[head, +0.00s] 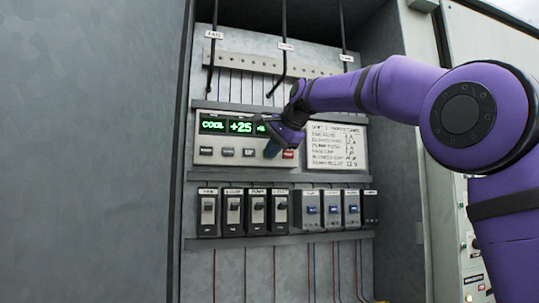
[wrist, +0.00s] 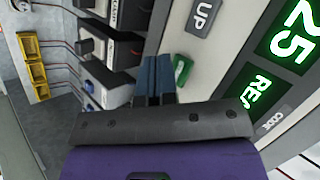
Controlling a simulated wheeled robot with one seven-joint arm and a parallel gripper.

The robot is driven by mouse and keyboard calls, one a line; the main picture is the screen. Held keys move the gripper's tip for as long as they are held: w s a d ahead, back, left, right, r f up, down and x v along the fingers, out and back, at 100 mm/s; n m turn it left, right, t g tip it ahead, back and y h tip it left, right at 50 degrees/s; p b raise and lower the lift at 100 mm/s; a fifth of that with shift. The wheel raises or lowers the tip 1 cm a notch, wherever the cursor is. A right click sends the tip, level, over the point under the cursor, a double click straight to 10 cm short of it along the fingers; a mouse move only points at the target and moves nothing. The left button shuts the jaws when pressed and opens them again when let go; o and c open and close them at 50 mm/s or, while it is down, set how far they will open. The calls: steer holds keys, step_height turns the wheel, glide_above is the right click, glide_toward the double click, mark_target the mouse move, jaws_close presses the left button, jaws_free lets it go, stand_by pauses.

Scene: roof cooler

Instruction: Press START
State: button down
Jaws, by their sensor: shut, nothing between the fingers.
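My gripper (head: 271,151) is shut and empty, its blue fingertips pointing down at the button row of the control panel (head: 216,162). In the wrist view its closed fingers (wrist: 153,75) lie right beside a green button (wrist: 182,69) and partly cover it. Its label is not readable, so I cannot confirm that it is START. In the head view the gripper hides that part of the row. I cannot tell whether the fingertips touch the panel.
A red button (head: 290,154) sits just right of the fingertips. Below are black breakers (head: 233,212) and blue-switched breakers (head: 332,210). A black cable (head: 283,55) hangs above.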

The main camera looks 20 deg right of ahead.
steer(key=shift+w, duration=0.15)
steer(key=shift+w, duration=0.3)
